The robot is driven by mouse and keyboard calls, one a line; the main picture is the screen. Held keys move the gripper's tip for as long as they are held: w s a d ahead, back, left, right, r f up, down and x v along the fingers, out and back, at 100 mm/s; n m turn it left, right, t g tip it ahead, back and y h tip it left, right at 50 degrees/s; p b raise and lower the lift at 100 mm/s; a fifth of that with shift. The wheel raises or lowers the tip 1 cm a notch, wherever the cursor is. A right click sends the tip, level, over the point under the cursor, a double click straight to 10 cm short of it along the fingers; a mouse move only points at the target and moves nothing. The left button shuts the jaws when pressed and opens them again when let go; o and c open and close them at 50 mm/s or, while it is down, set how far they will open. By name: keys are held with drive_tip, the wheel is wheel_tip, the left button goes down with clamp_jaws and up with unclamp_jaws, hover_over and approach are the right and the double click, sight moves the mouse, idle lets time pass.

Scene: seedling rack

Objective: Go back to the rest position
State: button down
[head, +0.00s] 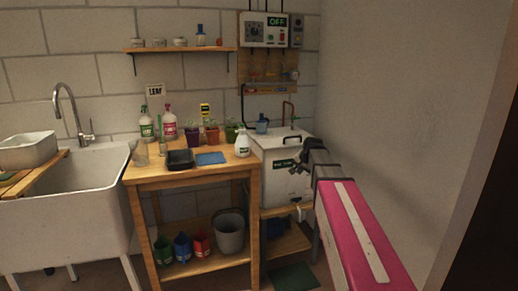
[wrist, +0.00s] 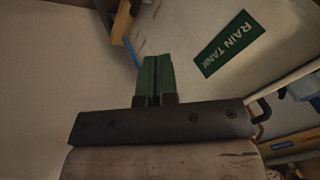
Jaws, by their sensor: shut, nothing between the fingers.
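My gripper (head: 297,168) is in front of the white rain tank (head: 281,188) at the right of the head view, with my pink arm reaching in from the lower right. In the wrist view, the two dark green fingers of my gripper (wrist: 153,65) are pressed together with nothing between them. The tank's green "RAIN TANK" label (wrist: 229,43) shows tilted to the right of the fingers. I cannot tell the exact gap between the fingertips and the tank.
A wooden bench (head: 220,171) with potted seedlings, bottles and a black tray stands left of the tank. A sink (head: 72,205) is at the far left. A shelf (head: 180,49) and a control box (head: 265,31) are on the wall. Bare wall is at the right.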

drive_tip(key=s+f+n+g+h, duration=0.1)
drive_tip(key=s+f+n+g, duration=0.2)
drive_tip(key=s+f, duration=0.8)
drive_tip(key=s+f+n+g+h, duration=0.1)
drive_tip(key=s+f+n+g, duration=0.1)
drive_tip(key=s+f, duration=1)
drive_tip(key=s+n, duration=0.1)
drive_tip(key=s, duration=0.4)
drive_tip(key=shift+s+a+f+g, duration=0.2)
drive_tip(key=shift+s+f+g, duration=0.05)
drive_tip(key=shift+g, duration=0.15)
